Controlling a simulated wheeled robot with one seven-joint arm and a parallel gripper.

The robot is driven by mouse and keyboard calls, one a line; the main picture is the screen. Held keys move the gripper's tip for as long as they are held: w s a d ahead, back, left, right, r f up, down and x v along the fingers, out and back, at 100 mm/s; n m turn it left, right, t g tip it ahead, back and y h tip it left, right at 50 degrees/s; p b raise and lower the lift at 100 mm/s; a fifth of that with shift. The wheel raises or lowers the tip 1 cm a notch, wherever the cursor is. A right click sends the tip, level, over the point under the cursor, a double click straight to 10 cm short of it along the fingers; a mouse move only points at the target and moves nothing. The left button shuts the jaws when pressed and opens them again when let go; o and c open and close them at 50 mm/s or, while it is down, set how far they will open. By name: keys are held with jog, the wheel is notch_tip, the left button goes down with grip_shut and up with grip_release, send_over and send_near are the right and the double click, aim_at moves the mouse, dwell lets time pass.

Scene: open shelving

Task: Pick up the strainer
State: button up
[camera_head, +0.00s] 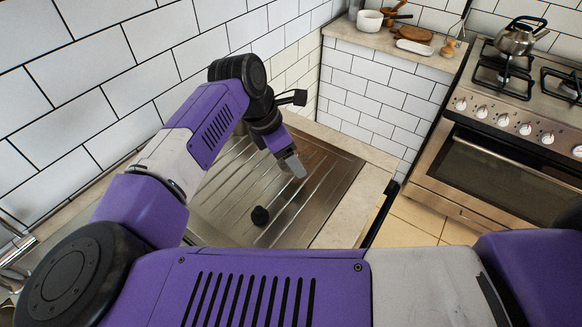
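A small dark round object (260,215), which looks like the strainer, lies on the ribbed steel drainboard (325,172). Its finer shape is too small to make out. My gripper (293,167) is above the drainboard, farther back and to the right of the dark object, and apart from it. Its grey fingers point down and to the right. They overlap in this view, so whether they are open or shut does not show. I see nothing hanging from them.
A pale counter edge (352,205) borders the drainboard on the right. White tiled wall stands close on the left. A stove (515,125) with a kettle (517,37) is at the right. A back counter (375,40) holds a white pot (370,20) and wooden boards (416,34).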

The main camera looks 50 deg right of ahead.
notch_tip(320, 180, up, 15)
jog(key=b, duration=0.1)
jog(key=shift+f, duration=0.1)
